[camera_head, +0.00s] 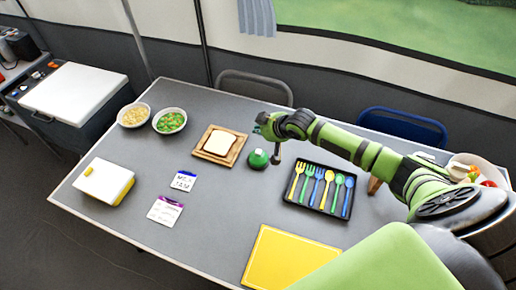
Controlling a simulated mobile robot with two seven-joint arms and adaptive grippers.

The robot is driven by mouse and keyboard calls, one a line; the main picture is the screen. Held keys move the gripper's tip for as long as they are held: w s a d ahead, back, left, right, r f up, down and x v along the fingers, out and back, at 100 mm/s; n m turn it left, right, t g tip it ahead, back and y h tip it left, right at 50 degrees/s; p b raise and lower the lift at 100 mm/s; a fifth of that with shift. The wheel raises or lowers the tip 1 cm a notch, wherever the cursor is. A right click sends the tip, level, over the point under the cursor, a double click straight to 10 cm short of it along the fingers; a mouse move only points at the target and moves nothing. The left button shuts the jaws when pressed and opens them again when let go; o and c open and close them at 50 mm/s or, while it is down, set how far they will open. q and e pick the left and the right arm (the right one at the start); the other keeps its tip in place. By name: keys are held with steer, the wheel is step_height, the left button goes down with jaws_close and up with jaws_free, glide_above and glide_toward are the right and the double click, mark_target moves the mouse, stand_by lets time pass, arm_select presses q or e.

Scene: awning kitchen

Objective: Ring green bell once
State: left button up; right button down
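The green bell (258,159) is a small round dome on the grey table, near the middle. My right gripper (268,136) comes in from the right at the end of a green and black arm. It is above the bell and slightly to its right in the picture. A dark part hangs down close beside the bell's right side; I cannot tell whether it touches. The finger opening is too small and dark to read. My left gripper is out of view.
Bread on a wooden board (207,153) lies left of the bell. A black cutlery tray (310,204) is to the right, and a yellow mat (252,272) in front. Two bowls (168,127) stand at the back left. The table front of the bell is clear.

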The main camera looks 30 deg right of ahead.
steer(key=b, duration=0.7)
glide_above(259, 153)
step_height(259, 153, down, 7)
steer(key=shift+r, duration=0.1)
step_height(259, 153, down, 2)
steer(key=shift+f+b, duration=0.1)
steer(key=shift+b, duration=0.6)
steer(key=shift+f, duration=0.1)
stand_by(0.4)
steer(key=shift+f, duration=0.3)
